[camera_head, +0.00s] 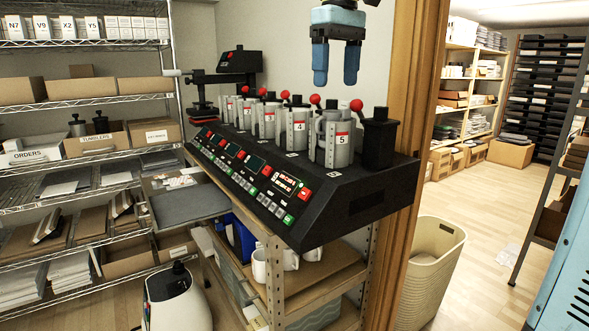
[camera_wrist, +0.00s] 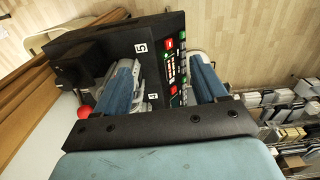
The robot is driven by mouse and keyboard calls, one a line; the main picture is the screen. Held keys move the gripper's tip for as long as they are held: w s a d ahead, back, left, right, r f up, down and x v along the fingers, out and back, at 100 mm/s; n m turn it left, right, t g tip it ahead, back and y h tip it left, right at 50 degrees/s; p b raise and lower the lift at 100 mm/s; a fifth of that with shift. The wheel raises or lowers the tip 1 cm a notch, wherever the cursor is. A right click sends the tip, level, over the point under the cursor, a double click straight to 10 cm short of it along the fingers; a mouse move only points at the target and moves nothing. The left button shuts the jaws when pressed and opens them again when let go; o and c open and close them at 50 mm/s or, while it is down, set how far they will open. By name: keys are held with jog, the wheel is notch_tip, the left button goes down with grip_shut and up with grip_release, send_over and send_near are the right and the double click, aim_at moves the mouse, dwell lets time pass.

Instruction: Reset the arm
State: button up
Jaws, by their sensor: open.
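My gripper (camera_head: 336,64) hangs at the top centre of the head view, above the mug press (camera_head: 347,212). Its two blue fingers point down and are apart, with nothing between them. The black mug press has a row of several numbered stations with red-knobbed levers; station 5 (camera_head: 333,140) is nearest and station 4 (camera_head: 297,128) is behind it. In the wrist view my blue fingers (camera_wrist: 165,88) spread over the press, with its button panel (camera_wrist: 176,68) between them. The gripper is clear of the press in the head view.
A wooden door post (camera_head: 418,150) stands just right of the press. White mugs (camera_head: 260,264) sit on the shelf under it. A wire shelf rack (camera_head: 90,120) with boxes is at left. A beige bin (camera_head: 432,270) stands at right, beside open floor.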

jog(key=s+d+f+m+t, duration=0.2)
jog(key=s+d+f+m, duration=0.1)
jog(key=s+d+f, duration=0.5)
jog(key=s+d+f+m+t, duration=0.3)
jog(key=s+d+f, duration=0.4)
jog(key=f, duration=0.8)
jog(key=shift+s+d+f+m, duration=0.25)
jog(key=shift+s+d+m, duration=0.15)
jog(key=shift+s+m, duration=0.3)
jog(key=shift+s, duration=0.1)
